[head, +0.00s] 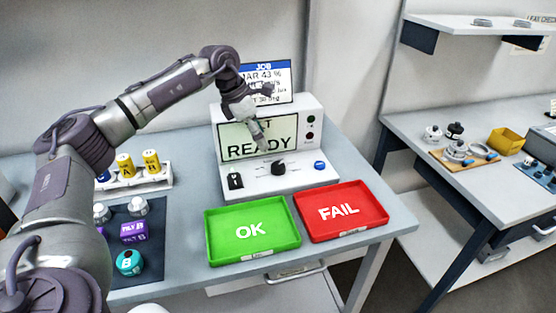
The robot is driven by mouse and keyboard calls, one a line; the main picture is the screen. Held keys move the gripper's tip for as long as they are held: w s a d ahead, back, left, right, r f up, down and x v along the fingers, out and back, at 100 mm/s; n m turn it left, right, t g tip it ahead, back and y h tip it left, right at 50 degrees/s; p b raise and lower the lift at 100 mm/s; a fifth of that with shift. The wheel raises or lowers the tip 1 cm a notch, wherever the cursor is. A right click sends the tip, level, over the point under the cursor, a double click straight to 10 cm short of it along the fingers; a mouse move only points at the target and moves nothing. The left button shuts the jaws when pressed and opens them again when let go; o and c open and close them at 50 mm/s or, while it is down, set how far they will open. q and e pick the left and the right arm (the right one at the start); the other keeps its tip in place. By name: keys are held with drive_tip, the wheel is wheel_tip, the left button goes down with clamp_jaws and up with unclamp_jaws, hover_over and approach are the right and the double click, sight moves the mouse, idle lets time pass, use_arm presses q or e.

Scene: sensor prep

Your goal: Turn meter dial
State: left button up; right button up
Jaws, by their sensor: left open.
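The white meter (221,178) stands at the back of the table, with a screen (238,147) reading "READY" partly hidden by my left gripper. Its black dial (278,168) sits in the middle of the sloped lower panel. A black switch (235,181) is left of the dial and a blue button (320,165) is right of it. My left gripper (264,147) is open and points down in front of the screen, just above and left of the dial, apparently apart from it. My right gripper is not in view.
A green OK tray (279,241) and a red FAIL tray (374,222) lie in front of the meter. A rack (150,184) with yellow-marked cylinders and a dark mat (117,216) with parts are at left. A job display (284,76) stands behind the meter. Another bench (410,133) is at right.

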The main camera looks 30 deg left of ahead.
use_arm(q)
hover_over(278, 165)
drive_tip(key=s+a, duration=0.2)
wheel_tip(278, 165, down, 4)
drive_tip(key=shift+s+f, duration=0.1)
drive_tip(key=x, duration=0.5)
drive_tip(key=shift+f+p, duration=0.2)
drive_tip(key=shift+p, duration=0.2)
drive_tip(key=shift+w+d+f, duration=0.15)
drive_tip(key=shift+w+f, duration=0.15)
drive_tip(key=shift+f, duration=0.15)
drive_tip(key=c, duration=1.1)
drive_tip(key=shift+c, duration=0.2)
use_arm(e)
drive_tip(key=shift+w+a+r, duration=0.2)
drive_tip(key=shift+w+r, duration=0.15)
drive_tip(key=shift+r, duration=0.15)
